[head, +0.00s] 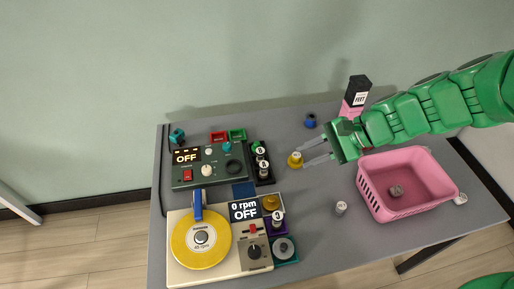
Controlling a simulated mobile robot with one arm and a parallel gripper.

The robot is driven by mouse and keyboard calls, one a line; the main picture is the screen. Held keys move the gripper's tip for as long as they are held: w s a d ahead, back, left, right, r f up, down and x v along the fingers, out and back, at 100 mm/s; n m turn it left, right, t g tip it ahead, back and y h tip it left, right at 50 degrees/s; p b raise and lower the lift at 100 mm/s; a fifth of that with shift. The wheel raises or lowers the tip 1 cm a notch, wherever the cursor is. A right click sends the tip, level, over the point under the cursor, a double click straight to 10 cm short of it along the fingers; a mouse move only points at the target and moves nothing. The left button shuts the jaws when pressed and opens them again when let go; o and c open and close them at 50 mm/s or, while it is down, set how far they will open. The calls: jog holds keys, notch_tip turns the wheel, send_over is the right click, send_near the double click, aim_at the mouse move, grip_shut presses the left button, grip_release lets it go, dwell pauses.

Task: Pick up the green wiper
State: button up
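No object can be clearly made out as a green wiper. A small teal-green item (177,135) lies at the back left of the table; its shape is too small to tell. My gripper (305,155) is open above the middle of the table, with its two light fingers pointing left. A small yellow round item (295,161) shows right at the fingertips; I cannot tell whether they touch it. Nothing shows held between the fingers.
A pink basket (372,195) with a grey item stands at right. A turntable with a yellow disc (190,248) and a green control box (184,178) fill the left. A pink-and-black container (358,84) stands behind my arm.

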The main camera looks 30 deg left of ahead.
jog(key=w+a+f+m+t+y, duration=0.1)
jog(key=w+a+f+m, duration=0.3)
jog(key=f, duration=0.3)
jog(key=w+a+f+m+y, duration=0.2)
jog(key=w+a+f+m, duration=0.2)
jog(key=w+a+f, duration=0.2)
jog(key=w+a+f+m+t+y, duration=0.1)
jog(key=w+a+f+m, duration=0.3)
jog(key=f, duration=0.4)
jog(key=shift+w+a+t+y, duration=0.3)
jog(key=shift+w+a, duration=0.25)
jog(key=shift+a, duration=0.25)
jog(key=shift+x, duration=3.9)
grip_shut()
